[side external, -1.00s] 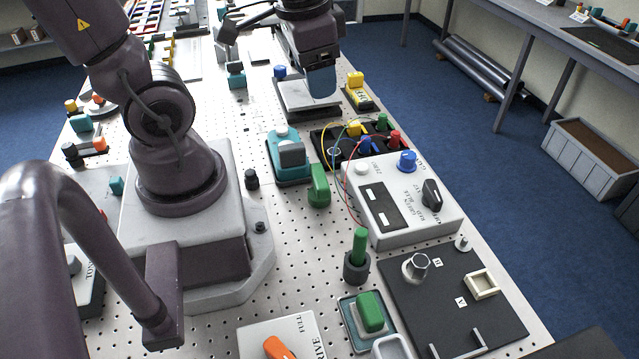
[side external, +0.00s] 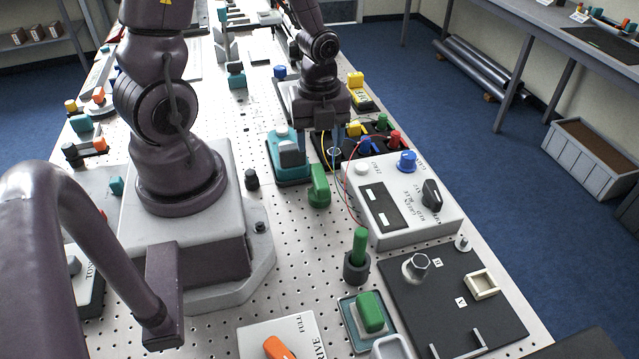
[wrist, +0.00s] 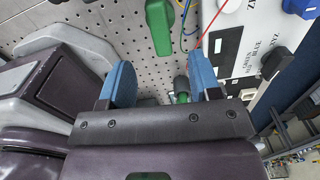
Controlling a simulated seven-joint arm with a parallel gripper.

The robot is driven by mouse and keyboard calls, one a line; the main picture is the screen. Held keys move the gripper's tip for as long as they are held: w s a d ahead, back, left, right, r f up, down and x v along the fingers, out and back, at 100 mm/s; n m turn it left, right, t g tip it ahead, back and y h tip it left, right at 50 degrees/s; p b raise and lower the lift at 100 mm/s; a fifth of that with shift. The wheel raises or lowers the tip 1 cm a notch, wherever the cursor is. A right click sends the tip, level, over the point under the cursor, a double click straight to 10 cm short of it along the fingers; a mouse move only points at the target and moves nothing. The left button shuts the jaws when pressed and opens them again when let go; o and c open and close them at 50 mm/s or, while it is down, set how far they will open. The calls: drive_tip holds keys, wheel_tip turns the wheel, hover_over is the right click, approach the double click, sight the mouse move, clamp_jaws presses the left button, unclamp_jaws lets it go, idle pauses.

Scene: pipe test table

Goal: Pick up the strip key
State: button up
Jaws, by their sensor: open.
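No label marks the strip key, and I cannot tell which part it is. A green upright handle (side external: 319,190) stands on the table left of the grey meter box; it also shows at the top of the wrist view (wrist: 160,26). A green peg (side external: 359,246) stands upright in a black round holder nearer the camera; a green round part (wrist: 181,86) shows between the blue fingers in the wrist view. My gripper (side external: 322,145) is open and empty, above the table beyond the green handle; its blue fingers also show in the wrist view (wrist: 161,82).
The grey meter box (side external: 405,215) with knobs stands to the right. A black terminal block (side external: 375,150) with coloured plugs and looping wires lies close beside my gripper. A teal block with a grey top (side external: 290,160) is just left. A black board (side external: 450,300) lies nearer.

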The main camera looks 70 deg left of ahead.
sight(319, 173)
wheel_tip(319, 173, down, 11)
drive_tip(key=shift+r, duration=0.1)
idle(0.6)
drive_tip(key=c, duration=1)
